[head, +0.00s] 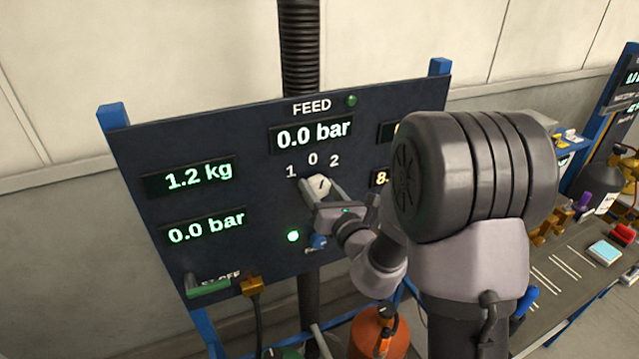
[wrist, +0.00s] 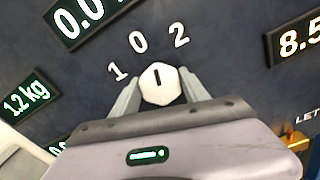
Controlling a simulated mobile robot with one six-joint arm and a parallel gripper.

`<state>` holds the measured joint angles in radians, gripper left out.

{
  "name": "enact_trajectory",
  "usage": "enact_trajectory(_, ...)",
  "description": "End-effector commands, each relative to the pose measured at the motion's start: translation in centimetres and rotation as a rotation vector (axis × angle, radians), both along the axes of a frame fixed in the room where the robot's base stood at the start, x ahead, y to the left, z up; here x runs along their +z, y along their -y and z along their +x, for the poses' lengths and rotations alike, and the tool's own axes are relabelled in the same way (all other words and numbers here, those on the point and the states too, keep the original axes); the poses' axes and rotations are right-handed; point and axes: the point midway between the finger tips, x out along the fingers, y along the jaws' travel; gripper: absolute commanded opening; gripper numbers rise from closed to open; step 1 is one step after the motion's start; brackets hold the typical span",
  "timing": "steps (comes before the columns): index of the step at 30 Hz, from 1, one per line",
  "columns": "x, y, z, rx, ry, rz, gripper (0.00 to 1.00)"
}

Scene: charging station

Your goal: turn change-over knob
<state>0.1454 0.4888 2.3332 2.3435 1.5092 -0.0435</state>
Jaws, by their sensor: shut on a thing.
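The white change-over knob (head: 318,185) is on the dark panel under the numbers 1, 0 and 2. My gripper (head: 321,191) reaches it from the lower right, with one finger on each side. In the wrist view the knob (wrist: 161,92) is a pale faceted disc with a black mark. The mark points between 0 and 2. My gripper (wrist: 162,83) is shut on the knob in that view, its fingers at the left and right sides. Both displays and numbers are tilted in the wrist view.
The FEED panel (head: 165,150) shows 0.0 bar, 1.2 kg and 0.0 bar; my arm hides its right part. A blue knob (head: 319,241) and a lit green lamp (head: 293,236) lie just below my gripper. An orange cylinder (head: 368,335) stands below. A cluttered bench (head: 565,275) is at right.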

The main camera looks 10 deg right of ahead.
Motion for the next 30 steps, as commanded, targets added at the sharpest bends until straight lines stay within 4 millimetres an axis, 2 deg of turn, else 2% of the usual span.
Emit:
enact_trajectory(15,0.13,0.09,0.01,-0.001,-0.077,0.378,0.12)
enact_trajectory(30,-0.07,0.1,0.01,0.0,-0.1,0.505,0.12)
